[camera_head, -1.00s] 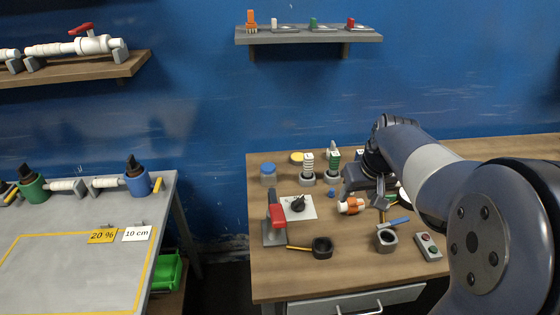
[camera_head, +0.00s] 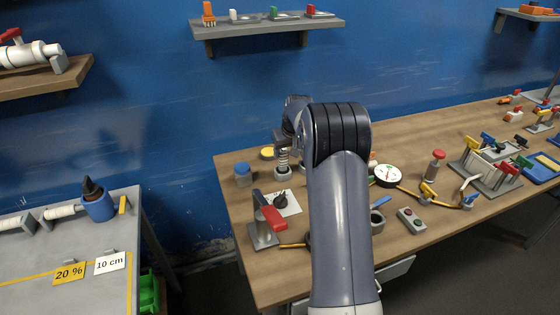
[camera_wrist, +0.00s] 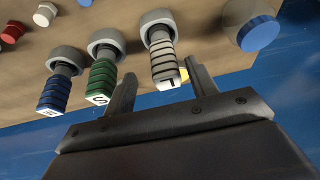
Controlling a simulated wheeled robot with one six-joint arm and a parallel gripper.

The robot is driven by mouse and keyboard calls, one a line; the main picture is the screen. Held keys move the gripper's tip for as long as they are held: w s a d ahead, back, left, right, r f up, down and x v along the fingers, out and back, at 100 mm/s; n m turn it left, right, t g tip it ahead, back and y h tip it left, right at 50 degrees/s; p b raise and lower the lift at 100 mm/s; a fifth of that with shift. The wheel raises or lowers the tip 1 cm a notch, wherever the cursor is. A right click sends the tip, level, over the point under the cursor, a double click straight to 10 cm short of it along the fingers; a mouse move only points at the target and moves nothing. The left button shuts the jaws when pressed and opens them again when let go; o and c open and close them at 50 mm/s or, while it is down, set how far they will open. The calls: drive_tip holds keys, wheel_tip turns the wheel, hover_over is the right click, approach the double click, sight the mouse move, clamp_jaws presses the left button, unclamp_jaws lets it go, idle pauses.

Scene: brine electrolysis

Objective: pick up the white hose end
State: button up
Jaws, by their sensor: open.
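The white hose end (camera_wrist: 163,60), ribbed with dark bands and a lettered tip, stands in a grey round holder in the wrist view. My gripper (camera_wrist: 162,88) is open, with one finger on each side of the white hose end's tip in the picture. I cannot tell whether the fingers reach around it, and no contact is clear. The green hose end (camera_wrist: 97,80) and the blue hose end (camera_wrist: 57,90) stand to its left. In the head view the white hose end (camera_head: 283,158) shows beside my arm, which hides my gripper there.
A blue-capped round object (camera_wrist: 258,32) is at the wrist view's right. The green and blue hose ends are close neighbours.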

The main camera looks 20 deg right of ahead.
sight(282, 158)
drive_tip(key=shift+w+a+p+x, duration=0.15)
drive_tip(key=shift+p+x, duration=0.4)
drive_tip(key=shift+x, duration=1.1)
drive_tip(key=shift+w+a+p+x, duration=0.15)
drive_tip(key=shift+p+x, duration=0.35)
drive_tip(key=shift+x, duration=1.15)
drive_tip(key=shift+r, duration=0.1)
drive_tip(key=shift+c, duration=0.5)
drive_tip(key=c, duration=0.9)
drive_tip(key=shift+c, duration=0.6)
drive_tip(key=shift+r, duration=0.15)
